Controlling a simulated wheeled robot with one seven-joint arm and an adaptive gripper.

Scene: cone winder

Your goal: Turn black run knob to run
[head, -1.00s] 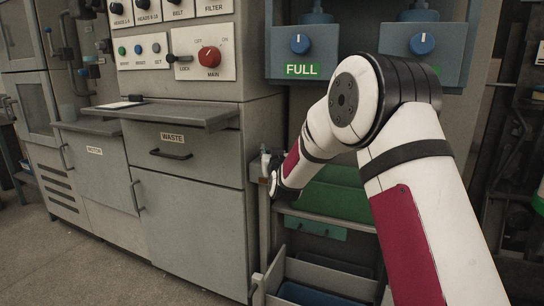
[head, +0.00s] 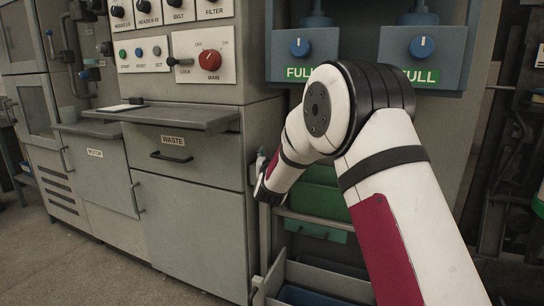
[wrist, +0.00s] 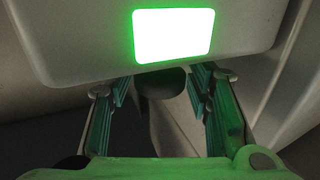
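I cannot make out a knob marked run. The black knobs that show are the row at the top of the panel, such as the belt knob (head: 177,5), and the small black lever (head: 172,63) at the lock mark. The red main knob (head: 210,60) sits right of that lever. My gripper (wrist: 160,112) has its two teal-padded fingers apart in the wrist view, with no object clearly held between them. In the head view its end is low in front of the cabinet, right of the waste drawer and well below the knobs, mostly hidden by my arm.
A grey shelf (head: 185,115) juts out above the waste drawer (head: 188,146). A green bin (head: 318,201) is beside my arm. Open floor (head: 60,265) lies at the lower left.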

